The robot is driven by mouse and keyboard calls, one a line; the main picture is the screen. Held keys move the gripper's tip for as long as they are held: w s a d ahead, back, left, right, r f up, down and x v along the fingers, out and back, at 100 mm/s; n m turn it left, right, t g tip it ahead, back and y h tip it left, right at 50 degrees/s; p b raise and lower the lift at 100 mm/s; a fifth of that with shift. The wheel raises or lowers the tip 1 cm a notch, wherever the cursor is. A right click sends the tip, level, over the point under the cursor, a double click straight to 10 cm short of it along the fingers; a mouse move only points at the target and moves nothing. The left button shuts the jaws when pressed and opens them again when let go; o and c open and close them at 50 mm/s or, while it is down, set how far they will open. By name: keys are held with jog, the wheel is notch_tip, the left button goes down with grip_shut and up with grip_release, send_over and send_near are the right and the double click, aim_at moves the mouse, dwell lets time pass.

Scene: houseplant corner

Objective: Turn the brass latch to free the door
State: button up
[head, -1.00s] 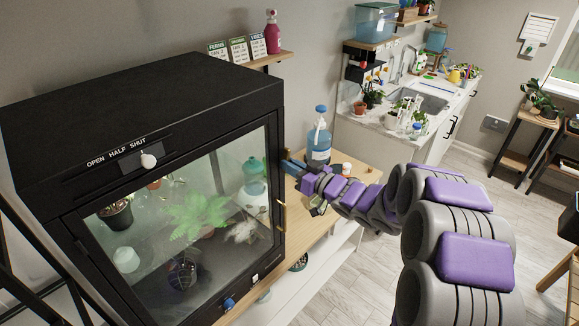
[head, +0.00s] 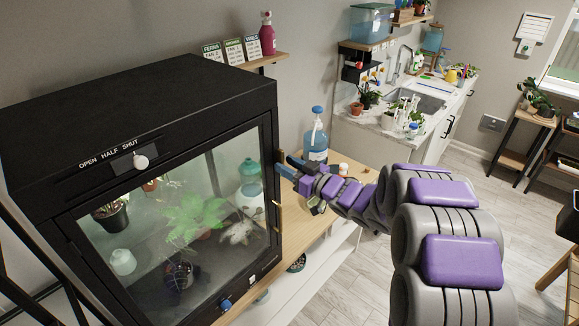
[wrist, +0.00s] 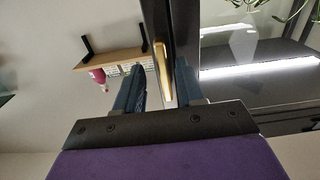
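The black cabinet (head: 150,105) stands at the left in the head view. Its framed glass door (head: 180,215) looks closed. The brass latch (wrist: 161,68) shows in the wrist view, a slim bar against the dark door frame. My gripper (head: 281,163) is at the door's right edge in the head view. In the wrist view, my gripper (wrist: 157,80) is open, with one finger on each side of the latch's line. I cannot tell whether either finger touches it. A vertical brass piece (head: 279,216) shows lower on the door's edge in the head view.
A blue-capped bottle (head: 315,140) stands on the wooden bench (head: 302,235) just behind my gripper. Plants show behind the glass. The floor right of the bench is clear.

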jog(key=shift+s, duration=0.1)
jog(key=v, duration=1.7)
jog(key=shift+p, duration=0.45)
jog(key=shift+d+f, duration=0.15)
